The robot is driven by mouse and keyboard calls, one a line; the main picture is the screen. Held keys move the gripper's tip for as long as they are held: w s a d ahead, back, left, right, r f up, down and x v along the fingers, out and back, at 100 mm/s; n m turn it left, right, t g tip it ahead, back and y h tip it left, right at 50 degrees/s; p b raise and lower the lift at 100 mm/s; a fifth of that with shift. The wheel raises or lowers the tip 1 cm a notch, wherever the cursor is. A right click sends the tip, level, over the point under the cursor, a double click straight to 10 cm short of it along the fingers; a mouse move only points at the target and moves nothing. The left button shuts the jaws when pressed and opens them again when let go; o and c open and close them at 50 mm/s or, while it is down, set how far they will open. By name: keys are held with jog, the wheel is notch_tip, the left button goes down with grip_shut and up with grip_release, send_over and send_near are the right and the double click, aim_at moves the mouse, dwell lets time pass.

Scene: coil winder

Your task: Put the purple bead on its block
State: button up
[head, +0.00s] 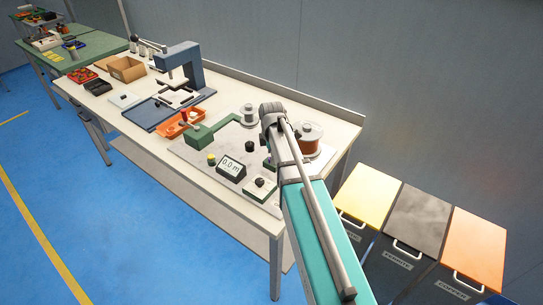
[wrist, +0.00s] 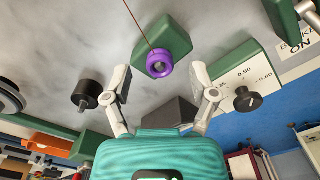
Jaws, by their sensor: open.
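The purple bead (wrist: 160,63) shows in the wrist view as a ring with a dark middle, against the near end of a green block (wrist: 172,35). A thin copper-coloured wire runs from the top edge down to the bead. I cannot tell whether the bead touches the block or sits fully on it. My gripper (wrist: 160,72) is open, with one finger to the left and one to the right of the bead, both apart from it.
In the wrist view, a black knob (wrist: 87,92) is left of my gripper and a dial panel (wrist: 233,78) right. The head view shows a copper spool (head: 308,140), a pale spool (head: 249,115), a display (head: 230,168) and an orange tray (head: 172,130) on the bench.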

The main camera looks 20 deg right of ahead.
jog(key=shift+r+p, duration=3.05)
jog(key=shift+r, duration=0.25)
jog(key=s+a+r+p, duration=0.1)
jog(key=a+r+p, duration=0.2)
jog(key=r+p, duration=0.2)
jog(key=shift+s+a+r, duration=0.25)
jog(key=shift+s, duration=0.05)
jog(key=shift+p, duration=0.3)
